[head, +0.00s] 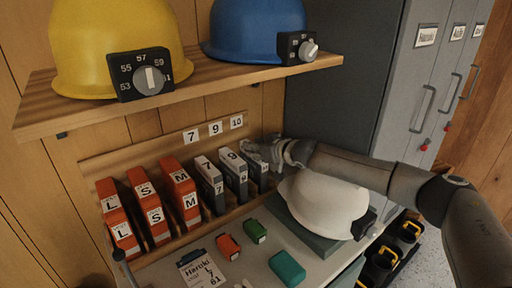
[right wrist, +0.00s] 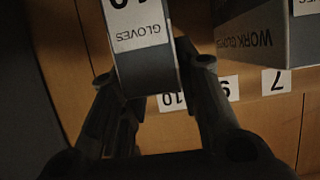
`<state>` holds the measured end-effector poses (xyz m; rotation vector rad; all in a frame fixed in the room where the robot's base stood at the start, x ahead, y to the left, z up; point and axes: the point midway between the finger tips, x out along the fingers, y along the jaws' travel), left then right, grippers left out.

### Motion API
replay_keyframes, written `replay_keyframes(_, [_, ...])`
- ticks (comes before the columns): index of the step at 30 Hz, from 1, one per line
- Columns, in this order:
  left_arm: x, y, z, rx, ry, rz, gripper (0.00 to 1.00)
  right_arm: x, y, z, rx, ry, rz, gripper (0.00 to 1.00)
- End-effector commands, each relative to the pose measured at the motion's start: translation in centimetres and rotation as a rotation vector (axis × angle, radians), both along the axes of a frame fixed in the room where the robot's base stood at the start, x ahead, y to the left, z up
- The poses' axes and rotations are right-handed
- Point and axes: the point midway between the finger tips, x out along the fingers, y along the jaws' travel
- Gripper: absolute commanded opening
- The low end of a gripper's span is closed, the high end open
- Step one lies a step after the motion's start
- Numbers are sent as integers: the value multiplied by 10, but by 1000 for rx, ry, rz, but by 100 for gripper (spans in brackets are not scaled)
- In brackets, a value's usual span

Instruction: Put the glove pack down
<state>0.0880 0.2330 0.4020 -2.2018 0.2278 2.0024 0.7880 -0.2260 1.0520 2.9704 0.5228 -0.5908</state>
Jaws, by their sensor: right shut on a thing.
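My right gripper (head: 272,152) reaches in from the right and is shut on a grey and white glove pack (head: 258,170). In the right wrist view the glove pack (right wrist: 146,55) sits between the two fingers, its GLOVES label upside down and its number partly cut off. It is at the right end of the row on the lower shelf, under the tag 10 (head: 236,121), beside the pack marked 9 (head: 233,172). I cannot tell whether its bottom touches the shelf. My left gripper is not in view.
Another grey pack marked 7 (head: 210,185) and several orange packs (head: 183,192) stand to the left. A white helmet (head: 322,205) sits close below my right arm. The upper shelf (head: 205,88) with yellow and blue helmets overhangs the row. Grey lockers (head: 430,80) stand right.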

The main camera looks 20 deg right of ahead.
Motion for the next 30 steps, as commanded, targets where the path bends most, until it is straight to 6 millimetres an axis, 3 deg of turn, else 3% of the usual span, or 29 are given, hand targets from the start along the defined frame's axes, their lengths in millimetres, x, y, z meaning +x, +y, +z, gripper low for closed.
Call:
replay_keyframes(9, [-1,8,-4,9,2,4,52,0,0,-3,-1,-1,0,0])
replay_keyframes(10, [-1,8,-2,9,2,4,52,0,0,-2,-1,0,-1,34])
replay_keyframes(14, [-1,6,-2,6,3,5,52,0,0,-2,-1,0,-1,51])
replay_keyframes(26, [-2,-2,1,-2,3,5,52,0,0,2,-1,0,-1,52])
replay_keyframes(30, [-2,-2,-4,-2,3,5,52,-9,-4,2,-2,1,-1,52])
